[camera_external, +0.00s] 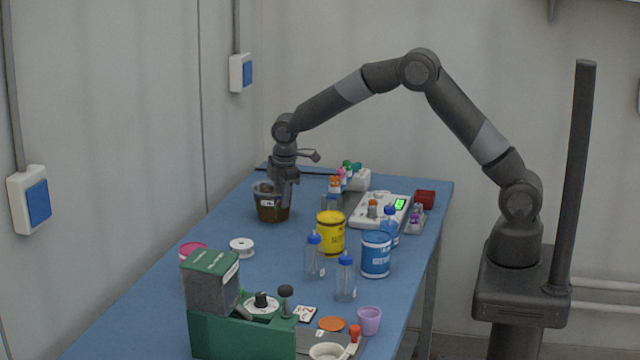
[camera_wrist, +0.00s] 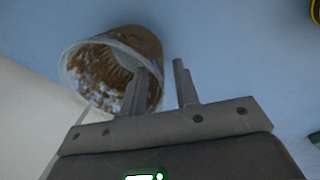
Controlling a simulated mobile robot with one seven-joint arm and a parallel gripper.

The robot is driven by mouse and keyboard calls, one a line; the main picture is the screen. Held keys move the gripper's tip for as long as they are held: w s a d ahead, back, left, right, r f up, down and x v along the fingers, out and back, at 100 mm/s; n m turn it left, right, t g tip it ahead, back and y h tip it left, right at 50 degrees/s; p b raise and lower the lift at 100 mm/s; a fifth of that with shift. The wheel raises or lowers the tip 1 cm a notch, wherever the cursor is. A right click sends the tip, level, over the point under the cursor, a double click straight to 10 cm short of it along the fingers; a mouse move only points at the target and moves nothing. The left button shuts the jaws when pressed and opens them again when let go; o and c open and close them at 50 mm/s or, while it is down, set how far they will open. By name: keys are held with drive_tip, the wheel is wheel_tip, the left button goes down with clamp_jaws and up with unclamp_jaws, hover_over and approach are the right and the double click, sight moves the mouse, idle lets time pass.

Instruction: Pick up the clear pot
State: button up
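The clear pot (camera_external: 268,204), see-through with brown filling and a small white label, stands on the far left part of the blue table. My gripper (camera_external: 287,198) points down at its right side and hides part of it. In the wrist view the pot (camera_wrist: 85,72) shows its open mouth and brown, flecked inside. My gripper (camera_wrist: 160,66) is open there. Its left finger overlaps the pot's mouth and seems to reach inside the rim. Its right finger is outside, with a gap of blue table between it and the wall.
A white scale (camera_external: 372,212) and a rack of colour-capped bottles (camera_external: 345,183) stand right of the pot. A yellow tub (camera_external: 330,235), a blue tub (camera_external: 376,256) and blue-capped bottles stand nearer. A white spool (camera_external: 242,246) lies in front; table left of the pot is clear.

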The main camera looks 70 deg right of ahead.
sight(280, 221)
drive_tip(key=f, duration=0.4)
drive_tip(key=shift+w+d, duration=0.15)
drive_tip(key=shift+w, duration=0.1)
drive_tip(key=shift+c, duration=0.2)
clamp_jaws()
drive_tip(key=shift+r, duration=0.1)
